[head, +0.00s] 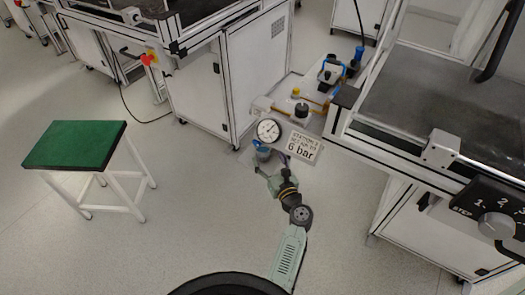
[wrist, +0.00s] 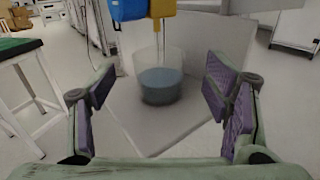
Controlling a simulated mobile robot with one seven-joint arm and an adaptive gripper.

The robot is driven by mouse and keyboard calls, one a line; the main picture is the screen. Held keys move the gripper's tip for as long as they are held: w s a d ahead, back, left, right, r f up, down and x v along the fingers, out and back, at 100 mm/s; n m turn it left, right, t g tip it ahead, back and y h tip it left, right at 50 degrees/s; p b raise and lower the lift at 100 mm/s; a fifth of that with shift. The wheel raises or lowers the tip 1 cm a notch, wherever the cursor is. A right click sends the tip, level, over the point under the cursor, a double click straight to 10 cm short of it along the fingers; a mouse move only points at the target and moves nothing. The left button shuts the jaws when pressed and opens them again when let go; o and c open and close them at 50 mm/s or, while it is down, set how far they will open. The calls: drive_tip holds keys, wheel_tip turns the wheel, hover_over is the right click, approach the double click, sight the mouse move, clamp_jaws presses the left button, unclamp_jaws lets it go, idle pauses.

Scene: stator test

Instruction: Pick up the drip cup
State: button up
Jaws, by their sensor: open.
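The drip cup (wrist: 160,88) is a clear cup with blue-grey liquid in its lower part. In the wrist view it stands upright on a pale grey shelf, under a blue part and a yellow part, with a thin yellow stem reaching down at its mouth. My gripper (wrist: 159,92) is open, with purple-padded fingers to the left and right of the cup in the picture. The cup looks a little beyond the fingertips, and no contact shows. In the head view my gripper (head: 265,164) is at the small bluish cup (head: 263,149), partly covering it.
A round pressure gauge (head: 269,130) and a "6 bar" sign (head: 301,146) sit close to my gripper. A workbench (head: 440,100) stands to the right and a white cabinet (head: 215,85) behind. A green-topped stool (head: 75,144) stands left, with clear floor between.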

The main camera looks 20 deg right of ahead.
sight(262, 146)
drive_tip(key=w, duration=0.4)
drive_tip(key=w+p, duration=0.1)
drive_tip(key=w, duration=0.1)
drive_tip(key=shift+a+r, duration=0.15)
drive_tip(key=shift+r, duration=0.1)
drive_tip(key=c, duration=1.2)
drive_tip(key=shift+r, duration=0.1)
